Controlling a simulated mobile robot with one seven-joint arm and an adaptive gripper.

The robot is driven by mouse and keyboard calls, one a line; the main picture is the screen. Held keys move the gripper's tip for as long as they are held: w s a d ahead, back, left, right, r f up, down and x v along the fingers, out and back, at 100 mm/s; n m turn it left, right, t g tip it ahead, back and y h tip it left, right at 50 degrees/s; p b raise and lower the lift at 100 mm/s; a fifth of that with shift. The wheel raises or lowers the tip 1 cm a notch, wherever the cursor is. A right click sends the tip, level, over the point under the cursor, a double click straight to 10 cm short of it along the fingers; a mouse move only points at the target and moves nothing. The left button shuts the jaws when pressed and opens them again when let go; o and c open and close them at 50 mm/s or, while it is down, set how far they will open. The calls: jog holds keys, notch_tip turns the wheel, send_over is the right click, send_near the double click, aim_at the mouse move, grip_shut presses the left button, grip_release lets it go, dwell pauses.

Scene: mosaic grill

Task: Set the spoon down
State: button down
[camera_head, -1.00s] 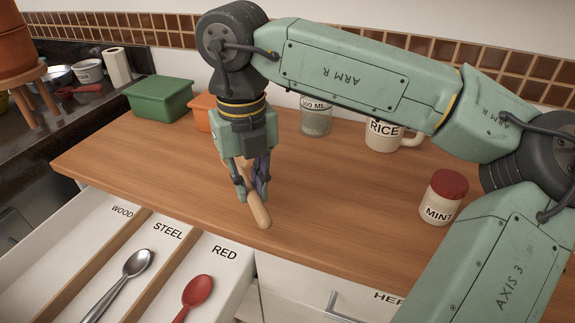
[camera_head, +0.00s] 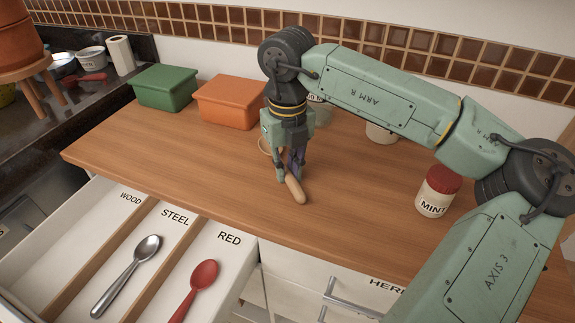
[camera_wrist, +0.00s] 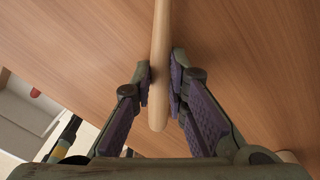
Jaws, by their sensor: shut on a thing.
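The wooden spoon (camera_head: 295,189) is in my gripper (camera_head: 290,172), over the wooden counter (camera_head: 190,170). Its pale handle end points toward the counter's front edge. In the wrist view the handle (camera_wrist: 159,100) runs between the two purple-padded fingers of my gripper (camera_wrist: 161,85), which are shut on it. The bowl end is mostly hidden behind my gripper in the head view and out of frame in the wrist view. I cannot tell whether the spoon touches the counter.
The open drawer (camera_head: 60,225) has an empty WOOD compartment, a steel spoon (camera_head: 127,275) under STEEL and a red spoon (camera_head: 196,287) under RED. Green (camera_head: 165,88) and orange (camera_head: 228,102) boxes stand behind. A MINT jar (camera_head: 437,192) stands at right. The counter's middle is clear.

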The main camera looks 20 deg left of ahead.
aim_at(288, 172)
jog(key=shift+f, duration=0.1)
jog(key=shift+f, duration=0.15)
jog(key=c, duration=1.6)
grip_release()
jog(key=shift+r, duration=0.2)
jog(key=shift+r, duration=0.25)
notch_tip(288, 172, up, 12)
jog(key=shift+f+b, duration=0.15)
jog(key=shift+b, duration=0.95)
